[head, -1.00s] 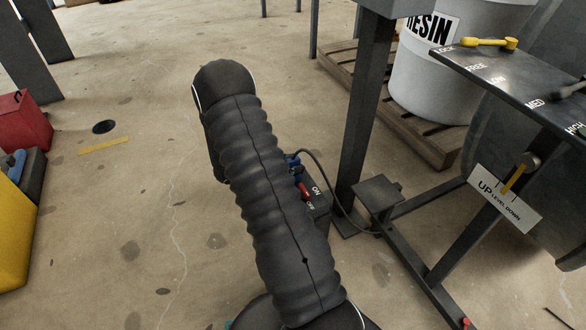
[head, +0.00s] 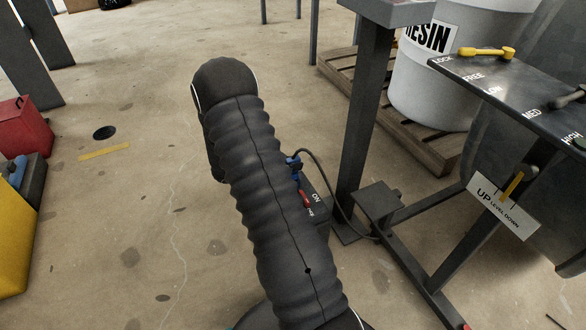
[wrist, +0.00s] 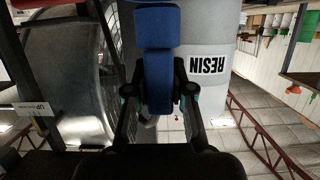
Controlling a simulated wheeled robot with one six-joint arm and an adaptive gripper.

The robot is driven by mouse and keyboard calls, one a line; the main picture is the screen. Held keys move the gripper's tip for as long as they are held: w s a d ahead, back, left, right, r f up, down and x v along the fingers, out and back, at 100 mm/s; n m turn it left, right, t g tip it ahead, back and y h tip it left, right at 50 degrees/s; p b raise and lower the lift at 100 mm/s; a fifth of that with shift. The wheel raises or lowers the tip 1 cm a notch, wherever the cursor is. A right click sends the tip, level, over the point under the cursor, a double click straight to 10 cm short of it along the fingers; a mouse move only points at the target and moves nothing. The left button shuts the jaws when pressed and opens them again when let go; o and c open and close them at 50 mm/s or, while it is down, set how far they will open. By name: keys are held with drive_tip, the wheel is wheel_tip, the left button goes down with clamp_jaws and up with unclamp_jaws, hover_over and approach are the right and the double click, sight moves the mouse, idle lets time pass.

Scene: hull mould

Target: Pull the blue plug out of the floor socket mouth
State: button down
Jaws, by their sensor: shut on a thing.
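The blue plug (head: 293,163) shows just right of my arm in the head view, with a dark cable running from it toward the post foot. In the wrist view the blue plug (wrist: 158,30) stands large between the fingers of my gripper (wrist: 159,90), which is shut on it. My gripper is hidden behind my arm in the head view. The dark floor socket box (head: 318,212) with a red switch and ON/OFF lettering is partly covered by my arm. The mouth is hidden, so I cannot tell whether the plug is still in it.
A grey post (head: 365,105) and dark frame stand right of the socket box. A lever panel (head: 505,85) and an UP/LEVEL/DOWN plate (head: 503,205) are further right. A RESIN drum (head: 435,85) stands on a pallet (head: 425,145).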

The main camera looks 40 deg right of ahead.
drive_tip(key=s+d+r+p, duration=0.2)
drive_tip(key=s+r+p, duration=0.2)
drive_tip(key=s+r, duration=0.6)
drive_tip(key=shift+s+d+r, duration=0.25)
drive_tip(key=shift+s+r, duration=0.1)
drive_tip(key=shift+s, duration=0.35)
